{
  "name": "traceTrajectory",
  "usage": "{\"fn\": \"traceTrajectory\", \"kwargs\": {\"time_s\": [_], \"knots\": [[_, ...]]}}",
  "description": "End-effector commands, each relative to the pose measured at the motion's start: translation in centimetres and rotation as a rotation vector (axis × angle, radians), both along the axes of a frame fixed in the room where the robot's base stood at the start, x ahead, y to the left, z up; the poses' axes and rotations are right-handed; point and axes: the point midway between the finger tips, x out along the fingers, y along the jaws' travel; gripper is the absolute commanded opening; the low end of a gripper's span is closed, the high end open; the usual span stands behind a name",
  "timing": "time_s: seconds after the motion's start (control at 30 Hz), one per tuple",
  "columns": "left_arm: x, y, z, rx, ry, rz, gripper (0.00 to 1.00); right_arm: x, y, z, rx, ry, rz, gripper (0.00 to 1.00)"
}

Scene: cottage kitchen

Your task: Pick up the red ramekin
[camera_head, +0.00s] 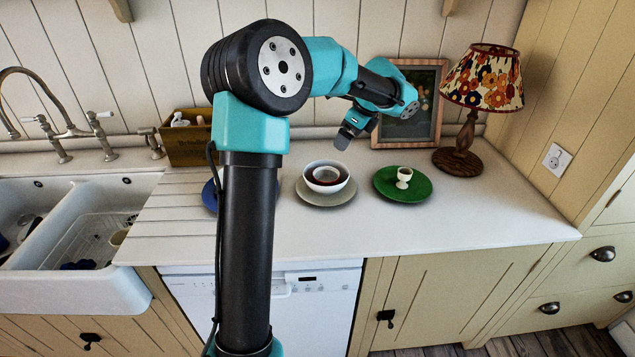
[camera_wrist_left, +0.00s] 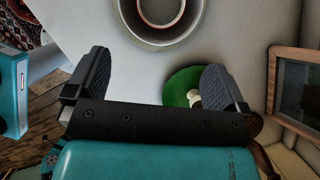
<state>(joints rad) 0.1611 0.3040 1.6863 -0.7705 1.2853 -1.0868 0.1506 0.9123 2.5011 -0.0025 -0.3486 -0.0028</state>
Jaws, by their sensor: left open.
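A white bowl (camera_head: 326,188) stands on a beige plate (camera_head: 335,199) on the counter. The red ramekin (camera_head: 313,180) sits inside the bowl, showing as a red ring around a white round inside; I cannot tell whether that white is its lining or another dish. In the left wrist view the red ramekin (camera_wrist_left: 160,27) is at the top edge, partly cut off, in the bowl (camera_wrist_left: 126,14). My left gripper (camera_head: 346,138) is open and empty, above and behind the bowl; its fingers (camera_wrist_left: 155,82) show in the wrist view, apart from the ramekin.
A green plate (camera_head: 383,189) with a cream egg cup (camera_head: 404,177) is right of the bowl. A blue plate (camera_head: 209,196) is left, partly behind my arm. A lamp (camera_head: 466,150), framed picture (camera_head: 437,100) and wooden box (camera_head: 185,151) stand at the back. The front right counter is clear.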

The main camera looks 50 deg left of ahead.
Motion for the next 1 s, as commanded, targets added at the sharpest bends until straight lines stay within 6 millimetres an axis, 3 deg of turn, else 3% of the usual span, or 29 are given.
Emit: {"fn": "traceTrajectory", "kwargs": {"time_s": [0.27,0.8,1.0], "knots": [[-0.1,0.4,-1.1,-0.001,0.002,0.001,1.00,0.0,0.0,0.0,0.000,0.000,0.000,0.40],[-1.4,3.6,-9.4,-0.002,0.002,0.003,1.00,0.0,0.0,0.0,0.000,0.000,0.001,0.40],[-1.5,4.4,-11.2,-0.001,-0.001,0.001,1.00,0.0,0.0,0.0,0.000,0.000,0.001,0.40]]}}
